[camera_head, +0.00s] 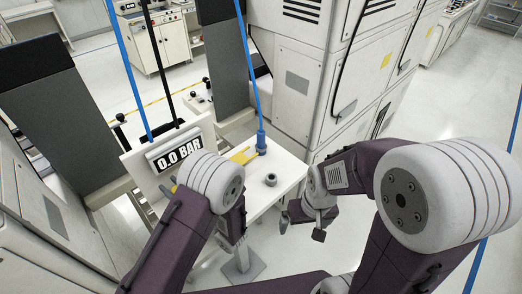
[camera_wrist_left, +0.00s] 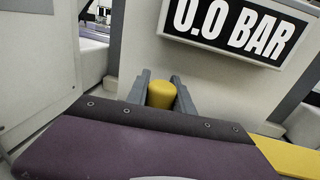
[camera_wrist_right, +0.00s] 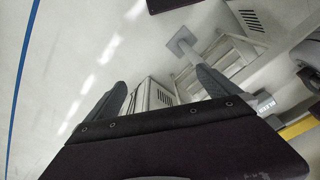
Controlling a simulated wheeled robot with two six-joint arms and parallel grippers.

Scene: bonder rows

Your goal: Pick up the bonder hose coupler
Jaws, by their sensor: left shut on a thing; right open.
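The blue hose coupler (camera_head: 261,143) stands upright on the white bench top in the head view, with a blue hose (camera_head: 247,75) rising from it. A dark round ring-shaped fitting (camera_head: 270,180) sits nearer on the same bench, apart from the coupler. My left gripper (camera_wrist_left: 160,88) is shut on a yellow cylindrical knob (camera_wrist_left: 161,95) below the pressure display; in the head view my own arm hides its fingers. My right gripper (camera_head: 301,228) is open and empty beyond the bench's right edge, away from the coupler. The right wrist view shows only floor and cabinets between its fingers.
The display (camera_head: 175,150) on the white panel reads 0.0 BAR. A blue and a black hose rise behind it. Tall white cabinets (camera_head: 300,80) stand behind the bench. Open floor (camera_head: 450,110) lies to the right.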

